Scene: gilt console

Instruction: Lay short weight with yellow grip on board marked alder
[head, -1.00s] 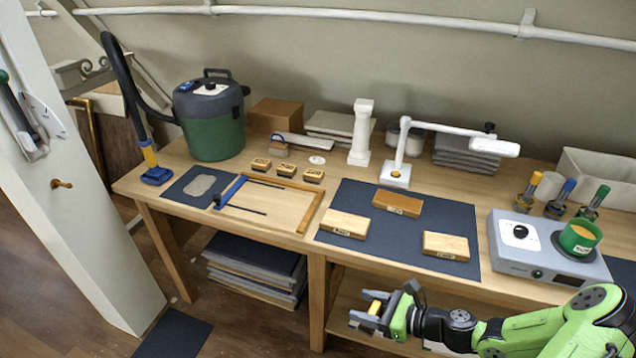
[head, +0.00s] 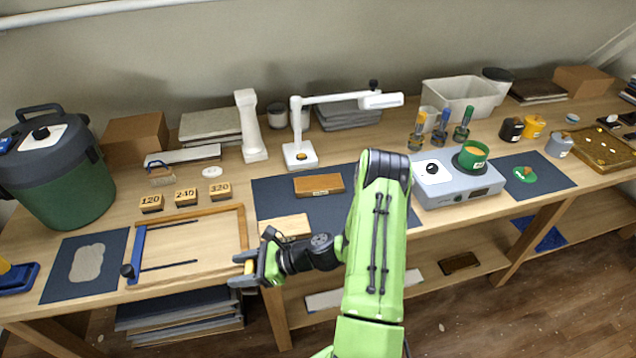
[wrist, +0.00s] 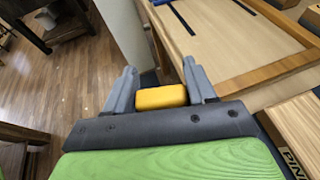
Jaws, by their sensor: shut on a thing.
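My gripper (head: 245,269) is shut on the weight with the yellow grip (wrist: 160,97). Only the yellow part shows clearly between the fingers in the wrist view. My gripper is at the bench's front edge, left of the boards and by the wooden frame's near right corner. A dark brown board (head: 319,185) lies at the back of the blue mat (head: 272,195). A pale board (head: 286,226) lies at the mat's front left; in the wrist view this board (wrist: 302,122) has a label that seems to read PINE. My arm hides the third board. No alder label is legible.
A wooden frame (head: 246,230) lies left of the mat, with number blocks (head: 186,197) behind it. A white lamp (head: 299,155) and a white column (head: 251,127) stand behind the mat. A grey heater box (head: 455,185) with a green pot (head: 463,160) stands to the right.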

